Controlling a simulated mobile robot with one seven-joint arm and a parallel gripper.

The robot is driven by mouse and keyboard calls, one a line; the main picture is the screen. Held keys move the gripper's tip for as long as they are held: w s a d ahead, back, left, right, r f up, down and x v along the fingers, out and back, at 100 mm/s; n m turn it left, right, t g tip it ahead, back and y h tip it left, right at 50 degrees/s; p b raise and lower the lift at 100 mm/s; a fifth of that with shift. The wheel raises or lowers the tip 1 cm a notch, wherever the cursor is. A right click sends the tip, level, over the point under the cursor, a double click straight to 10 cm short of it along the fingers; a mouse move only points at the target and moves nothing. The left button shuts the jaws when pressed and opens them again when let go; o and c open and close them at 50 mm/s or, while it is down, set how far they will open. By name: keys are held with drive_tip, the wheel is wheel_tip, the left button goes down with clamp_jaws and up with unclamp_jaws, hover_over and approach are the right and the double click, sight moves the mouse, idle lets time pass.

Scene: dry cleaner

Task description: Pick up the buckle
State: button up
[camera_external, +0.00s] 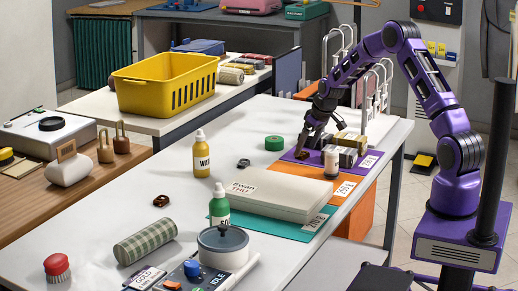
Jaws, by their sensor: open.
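Two other small buckle-like things lie apart on the table: a brown one (161,201) at the left and a dark grey one (243,163) near the middle.
A green round roll (274,143), a yellow bottle (200,157), a green bottle (219,207) and a beige folded item (270,191) are on the table. White hooped rails (375,100) rise behind.

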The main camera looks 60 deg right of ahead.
drive_tip(key=shift+x, duration=0.75)
drive_tip(key=c, duration=1.4)
